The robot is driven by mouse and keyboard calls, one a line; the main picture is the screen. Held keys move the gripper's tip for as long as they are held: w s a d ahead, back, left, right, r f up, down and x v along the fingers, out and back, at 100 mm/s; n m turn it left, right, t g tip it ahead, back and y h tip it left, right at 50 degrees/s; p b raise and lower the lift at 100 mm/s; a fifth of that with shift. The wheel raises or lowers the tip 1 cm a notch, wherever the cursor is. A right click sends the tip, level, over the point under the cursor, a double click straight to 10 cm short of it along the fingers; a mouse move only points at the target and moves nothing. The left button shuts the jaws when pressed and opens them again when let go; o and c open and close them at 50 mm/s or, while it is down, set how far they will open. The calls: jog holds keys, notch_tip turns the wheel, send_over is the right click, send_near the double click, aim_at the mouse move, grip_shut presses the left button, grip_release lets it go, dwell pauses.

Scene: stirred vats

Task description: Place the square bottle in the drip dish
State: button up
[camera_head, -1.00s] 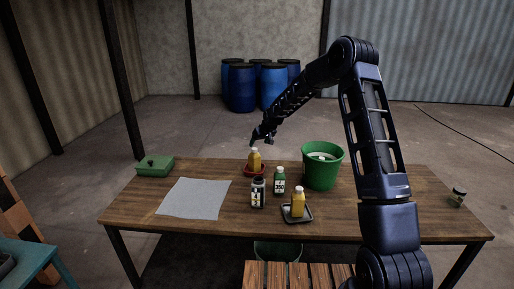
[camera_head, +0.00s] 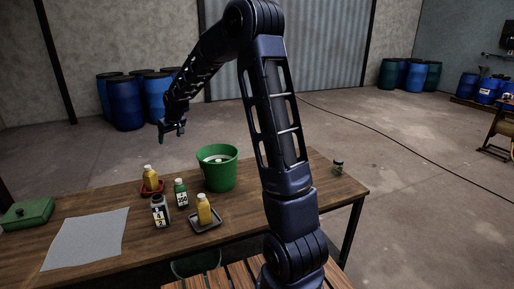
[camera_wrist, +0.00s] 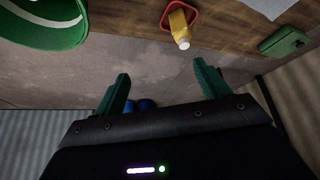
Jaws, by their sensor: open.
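A yellow bottle with a white cap (camera_head: 150,175) stands upright in a small red dish (camera_head: 160,189) at the table's far side. They also show in the wrist view, the bottle (camera_wrist: 180,26) and the red dish (camera_wrist: 166,21). A second yellow bottle (camera_head: 204,212) stands on a dark, shallow square dish (camera_head: 212,225) nearer me. Which bottle and dish the task names, I cannot tell for sure. My gripper (camera_head: 173,133) is open and empty, in the air above and beyond the red dish. Its spread fingers (camera_wrist: 162,87) show nothing between them.
A green box (camera_head: 28,214) and a pale sheet (camera_head: 88,239) lie left. A small jar (camera_head: 338,167) stands far right.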

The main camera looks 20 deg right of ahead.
jog(key=s+d+r+m+h, duration=0.1)
jog(key=s+d+r, duration=0.6)
jog(key=s, duration=0.4)
jog(key=s+d+r+m+h, duration=0.15)
jog(key=s+d+r, duration=0.35)
jog(key=s+d, duration=0.55)
jog(key=s+d+m, duration=0.1)
jog(key=s+d, duration=0.2)
jog(key=s, duration=0.8)
jog(key=s+d+f+m, duration=0.1)
jog(key=s+d+m, duration=0.1)
jog(key=s, duration=1)
jog(key=shift+d+f+g, duration=0.3)
jog(key=shift+d, duration=0.45)
